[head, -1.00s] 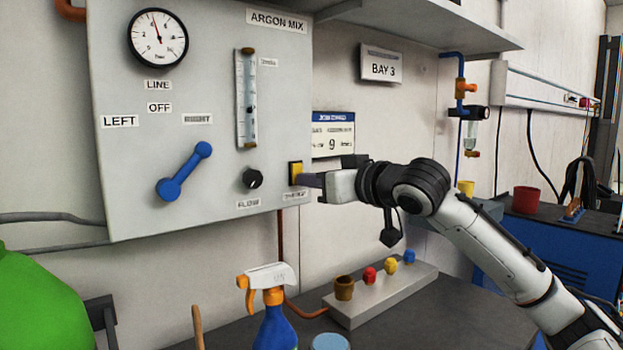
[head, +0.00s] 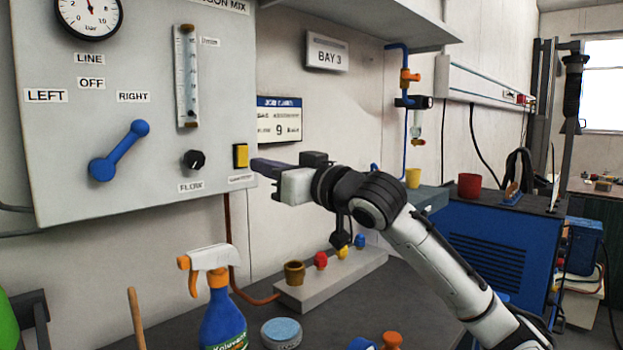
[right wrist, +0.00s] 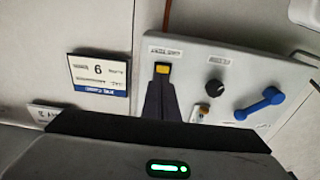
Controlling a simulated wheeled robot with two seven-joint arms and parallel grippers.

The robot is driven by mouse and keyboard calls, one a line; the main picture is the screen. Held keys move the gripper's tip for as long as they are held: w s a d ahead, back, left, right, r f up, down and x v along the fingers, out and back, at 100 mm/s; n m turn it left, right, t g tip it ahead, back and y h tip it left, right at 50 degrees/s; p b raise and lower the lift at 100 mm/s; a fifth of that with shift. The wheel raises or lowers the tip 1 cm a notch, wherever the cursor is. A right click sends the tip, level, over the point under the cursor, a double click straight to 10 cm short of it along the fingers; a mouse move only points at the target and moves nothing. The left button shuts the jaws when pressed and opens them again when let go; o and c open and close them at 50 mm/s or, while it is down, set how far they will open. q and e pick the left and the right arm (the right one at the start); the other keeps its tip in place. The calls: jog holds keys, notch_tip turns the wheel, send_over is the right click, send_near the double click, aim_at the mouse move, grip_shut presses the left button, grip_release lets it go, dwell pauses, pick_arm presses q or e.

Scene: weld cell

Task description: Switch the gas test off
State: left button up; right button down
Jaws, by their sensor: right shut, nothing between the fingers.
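The gas test switch is a yellow rocker (head: 240,156) in a dark frame at the lower right of the grey gas panel (head: 70,190). A small label (head: 241,179) sits below it. The switch also shows in the right wrist view (right wrist: 162,69), just beyond my fingertips. My right gripper (head: 256,164) is shut and empty, its dark fingers pointing left at the switch from close by. I cannot tell whether they touch it, nor which way the rocker is set. My left gripper is not in view.
The panel also carries a black flow knob (head: 193,160), a blue lever (head: 120,150), a flow tube (head: 187,75) and a gauge (head: 89,12). Below, the bench holds a spray bottle (head: 222,315), a round tin (head: 281,332) and a grey block (head: 330,280) with coloured caps.

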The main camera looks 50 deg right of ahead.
jog(key=s+a+b, duration=0.1)
jog(key=s+b, duration=0.1)
jog(key=s, duration=0.9)
jog(key=shift+f+b, duration=0.3)
jog(key=shift+f, duration=0.15)
